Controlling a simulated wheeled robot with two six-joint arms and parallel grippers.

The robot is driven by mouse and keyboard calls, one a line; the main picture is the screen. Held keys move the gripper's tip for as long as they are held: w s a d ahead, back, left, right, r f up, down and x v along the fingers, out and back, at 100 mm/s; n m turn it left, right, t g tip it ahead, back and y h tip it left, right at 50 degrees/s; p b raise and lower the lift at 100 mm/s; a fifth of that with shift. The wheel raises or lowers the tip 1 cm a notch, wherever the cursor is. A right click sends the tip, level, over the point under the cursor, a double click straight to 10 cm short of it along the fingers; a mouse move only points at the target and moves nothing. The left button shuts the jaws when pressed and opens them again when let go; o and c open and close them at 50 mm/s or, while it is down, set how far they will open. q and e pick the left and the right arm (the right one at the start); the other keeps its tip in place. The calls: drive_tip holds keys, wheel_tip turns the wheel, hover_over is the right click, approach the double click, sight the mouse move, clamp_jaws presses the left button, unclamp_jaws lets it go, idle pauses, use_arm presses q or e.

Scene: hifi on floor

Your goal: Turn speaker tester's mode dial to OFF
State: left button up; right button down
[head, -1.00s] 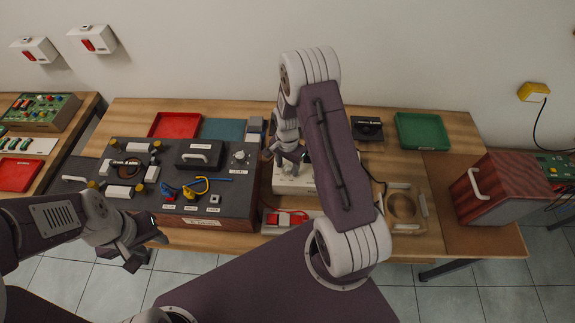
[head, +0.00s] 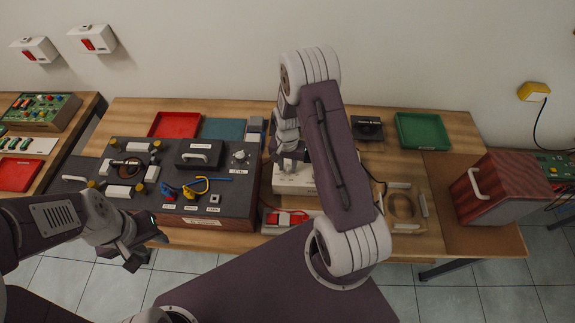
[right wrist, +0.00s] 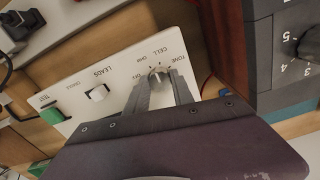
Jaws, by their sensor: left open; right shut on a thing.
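The speaker tester (head: 290,187) is a cream box on the table, partly hidden behind my right arm in the head view. Its panel also shows in the right wrist view (right wrist: 65,92), with a white LEADS control and a green TEST button. The mode dial (right wrist: 157,74) is a small grey knob with OFF, OHM, CELL and TONE printed around it. My right gripper (right wrist: 160,82) is shut on the dial, one finger on each side. Its exact pointer setting is hard to read. My left gripper (head: 132,262) is open and empty, in front of the table's left part.
A dark test console (head: 225,208) with a knob stands left of the tester. A red tray (head: 174,124) and a green tray (head: 422,130) lie at the back. A wood-sided speaker (head: 497,188) stands at the right. A wooden ring fixture (head: 405,207) lies right of my arm.

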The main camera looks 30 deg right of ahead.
sight(287, 168)
drive_tip(key=n, duration=1.3)
drive_tip(key=shift+w+n, duration=0.1)
drive_tip(key=shift+n, duration=0.2)
idle(0.3)
drive_tip(key=c, duration=1.1)
unclamp_jaws()
wheel_tip(287, 168, up, 9)
drive_tip(key=shift+r+b, duration=0.1)
drive_tip(key=shift+b, duration=0.25)
